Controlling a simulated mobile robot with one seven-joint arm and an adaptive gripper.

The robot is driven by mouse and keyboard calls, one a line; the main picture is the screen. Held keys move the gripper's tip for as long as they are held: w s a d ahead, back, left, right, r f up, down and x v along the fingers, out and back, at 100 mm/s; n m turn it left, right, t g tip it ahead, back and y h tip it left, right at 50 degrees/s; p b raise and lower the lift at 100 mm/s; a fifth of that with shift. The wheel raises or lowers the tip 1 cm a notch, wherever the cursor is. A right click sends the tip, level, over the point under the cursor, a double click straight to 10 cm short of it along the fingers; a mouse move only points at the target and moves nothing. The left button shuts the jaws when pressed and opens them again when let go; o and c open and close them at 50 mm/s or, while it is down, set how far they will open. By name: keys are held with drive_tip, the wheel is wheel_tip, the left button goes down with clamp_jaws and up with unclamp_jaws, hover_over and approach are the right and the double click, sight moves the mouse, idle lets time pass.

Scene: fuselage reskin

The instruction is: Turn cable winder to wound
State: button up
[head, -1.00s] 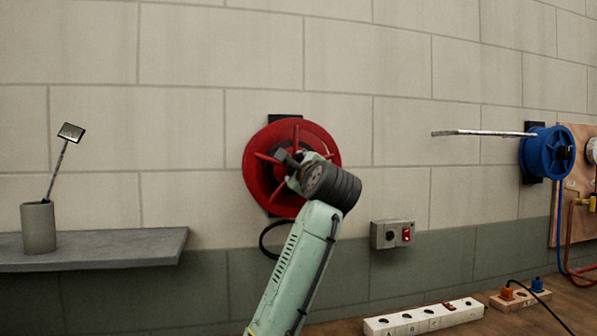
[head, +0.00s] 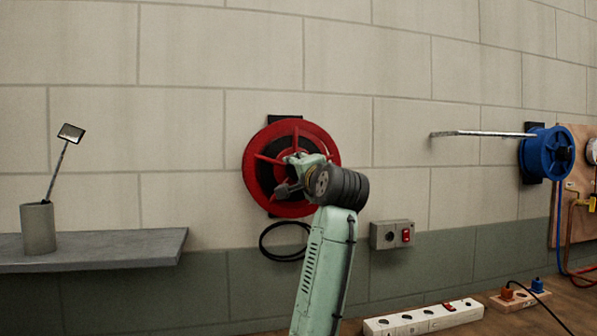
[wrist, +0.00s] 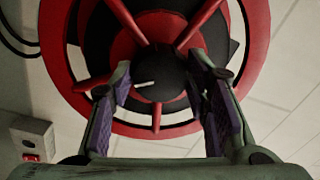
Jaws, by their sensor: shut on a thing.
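The cable winder (head: 331,145) is a red reel with several red spokes, mounted on the block wall in the head view. In the wrist view, its red rim (wrist: 258,45) and spokes surround a dark round hub (wrist: 160,72) with a short white mark. My gripper (head: 290,173) is at the winder's middle, and my wrist hides its lower right part. In the wrist view, the two fingers of my gripper (wrist: 162,80) stand on either side of the hub and are shut on it. A black cable loop (head: 284,257) hangs below the reel.
A grey switch box (head: 392,235) with a red switch is on the wall at lower right. A blue reel (head: 546,154) with a long rod is farther right. A shelf (head: 95,250) with a cup (head: 38,228) is at left. A power strip (head: 424,318) lies below.

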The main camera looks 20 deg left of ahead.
drive_tip(key=n, duration=1.4)
drive_tip(key=n+h, duration=0.1)
drive_tip(key=n, duration=1.4)
drive_tip(key=shift+w+d+r+g+p, duration=0.1)
drive_tip(key=shift+d+g+p, duration=0.1)
drive_tip(key=shift+g+p, duration=0.2)
drive_tip(key=shift+n, duration=0.3)
drive_tip(key=o, duration=1.2)
